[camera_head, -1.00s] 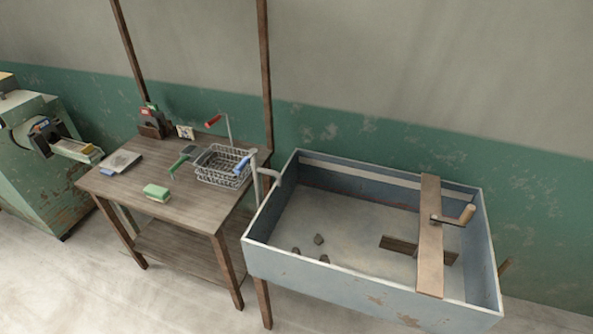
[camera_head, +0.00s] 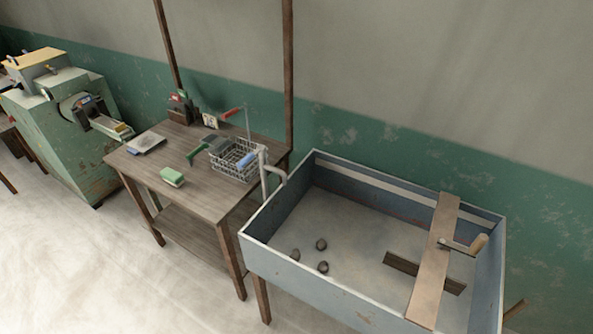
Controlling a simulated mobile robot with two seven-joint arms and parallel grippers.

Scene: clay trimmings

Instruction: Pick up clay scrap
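Three small dark grey lumps that look like clay scraps lie on the floor of the blue-grey trough (camera_head: 257,259). One scrap (camera_head: 321,244) is farthest back, another scrap (camera_head: 295,254) is nearest the left wall, and a third scrap (camera_head: 323,267) is nearest the front wall. They lie close together but apart, in the left front part of the trough. Neither of my grippers shows in the head view.
A wooden table (camera_head: 196,198) to the left bears a wire basket (camera_head: 232,160), a green sponge-like block (camera_head: 172,177) and other tools. A green machine (camera_head: 65,135) stands farther left.

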